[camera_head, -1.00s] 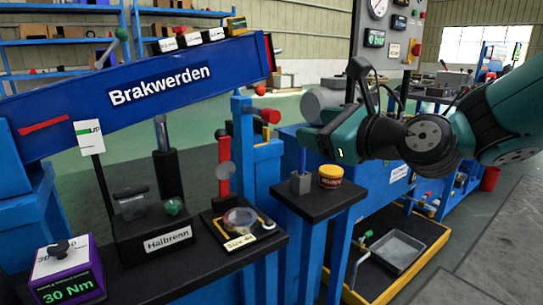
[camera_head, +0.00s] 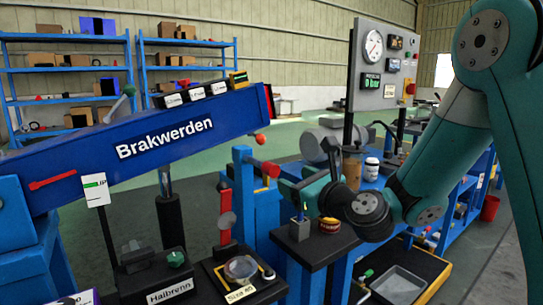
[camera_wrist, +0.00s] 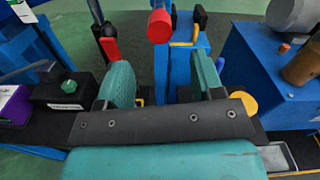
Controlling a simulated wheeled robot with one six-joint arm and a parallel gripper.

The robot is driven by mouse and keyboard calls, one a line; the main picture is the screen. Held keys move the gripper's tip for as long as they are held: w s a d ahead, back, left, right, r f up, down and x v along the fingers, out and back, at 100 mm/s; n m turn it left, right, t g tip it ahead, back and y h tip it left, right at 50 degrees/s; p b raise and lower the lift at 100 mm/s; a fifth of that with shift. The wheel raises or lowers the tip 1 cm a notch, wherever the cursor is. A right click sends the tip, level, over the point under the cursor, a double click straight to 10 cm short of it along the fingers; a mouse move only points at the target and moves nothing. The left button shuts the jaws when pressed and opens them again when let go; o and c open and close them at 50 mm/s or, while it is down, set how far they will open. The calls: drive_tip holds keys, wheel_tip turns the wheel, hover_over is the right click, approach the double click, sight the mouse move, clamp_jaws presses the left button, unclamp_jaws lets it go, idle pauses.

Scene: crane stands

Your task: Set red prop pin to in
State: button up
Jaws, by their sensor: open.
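The red prop pin (camera_head: 270,169) is a short red cylinder sticking out sideways from the top of a blue post (camera_head: 243,185), below the blue Brakwerden beam (camera_head: 180,140). In the wrist view the red pin (camera_wrist: 159,26) shows at the top, ahead of the finger gap. My gripper (camera_head: 288,186) is close to the right of the pin in the head view. The wrist view shows my gripper (camera_wrist: 163,80) with two green fingers wide apart and nothing between them. The pin appears apart from the fingers. How deep the pin sits in the post cannot be told.
A grey block holder (camera_head: 300,229) and a red-yellow tin (camera_head: 330,224) stand on a small black table just under my gripper. A red upright bar (camera_head: 225,215) stands left of the post. A gauge panel (camera_head: 384,70) is behind, and a grey tray (camera_head: 398,284) is low at right.

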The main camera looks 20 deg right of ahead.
sight(275, 171)
drive_tip(key=p+x, duration=0.2)
drive_tip(key=x, duration=0.7)
drive_tip(key=shift+w+a+f+p, duration=0.1)
drive_tip(key=shift+w+p, duration=0.15)
drive_tip(key=shift+p, duration=0.1)
